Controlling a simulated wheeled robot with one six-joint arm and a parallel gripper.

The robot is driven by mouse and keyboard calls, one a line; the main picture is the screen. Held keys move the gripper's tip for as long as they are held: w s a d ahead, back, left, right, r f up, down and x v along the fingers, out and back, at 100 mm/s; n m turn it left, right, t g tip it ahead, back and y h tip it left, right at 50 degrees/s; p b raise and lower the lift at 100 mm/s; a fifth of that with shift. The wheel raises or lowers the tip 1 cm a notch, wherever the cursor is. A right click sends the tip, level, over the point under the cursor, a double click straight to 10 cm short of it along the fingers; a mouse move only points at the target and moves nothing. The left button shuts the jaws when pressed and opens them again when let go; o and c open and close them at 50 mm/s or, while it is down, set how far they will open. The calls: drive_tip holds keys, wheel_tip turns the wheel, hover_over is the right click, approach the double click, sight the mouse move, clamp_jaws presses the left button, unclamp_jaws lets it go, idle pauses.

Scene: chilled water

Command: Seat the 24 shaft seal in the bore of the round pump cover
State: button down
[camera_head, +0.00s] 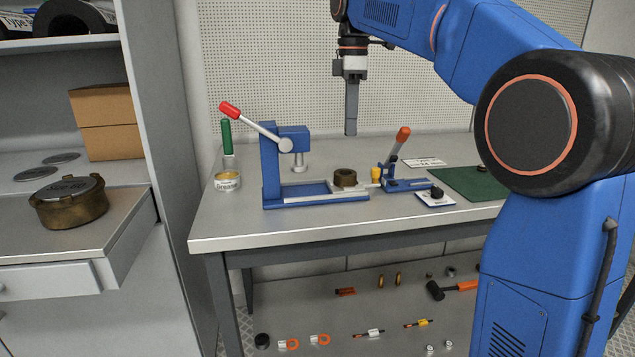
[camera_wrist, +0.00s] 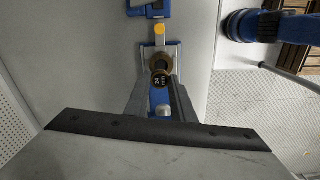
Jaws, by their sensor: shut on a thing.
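My gripper (camera_head: 351,133) points straight down above the back of the bench in the head view. In the wrist view its fingers are shut on a small dark round seal (camera_wrist: 160,81) marked 24. No seal can be made out at the fingertips in the head view. The brown round pump cover (camera_head: 345,177) sits on the slide plate of the blue press. It also shows in the wrist view (camera_wrist: 160,62), just beyond the seal and partly covered by it. Its bore is hidden from me.
The blue lever press (camera_head: 270,165) with a red knob stands left of the cover. A toggle clamp (camera_head: 397,165) with an orange handle and yellow tip stands to the right. A grease tin (camera_head: 227,182) and green mat (camera_head: 468,183) lie on the bench (camera_head: 270,225). The bench front is clear.

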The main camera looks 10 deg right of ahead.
drive_tip(key=shift+s+a+f, duration=0.1)
drive_tip(key=shift+a, duration=0.3)
hover_over(345, 175)
wheel_tip(345, 175, down, 5)
drive_tip(key=shift+a+r, duration=0.1)
drive_tip(key=shift+r, duration=0.05)
drive_tip(key=shift+f, duration=2.5)
drive_tip(key=shift+f, duration=0.3)
drive_tip(key=shift+f, duration=0.45)
drive_tip(key=c, duration=1.5)
unclamp_jaws()
wheel_tip(345, 175, up, 14)
drive_tip(key=shift+f, duration=0.25)
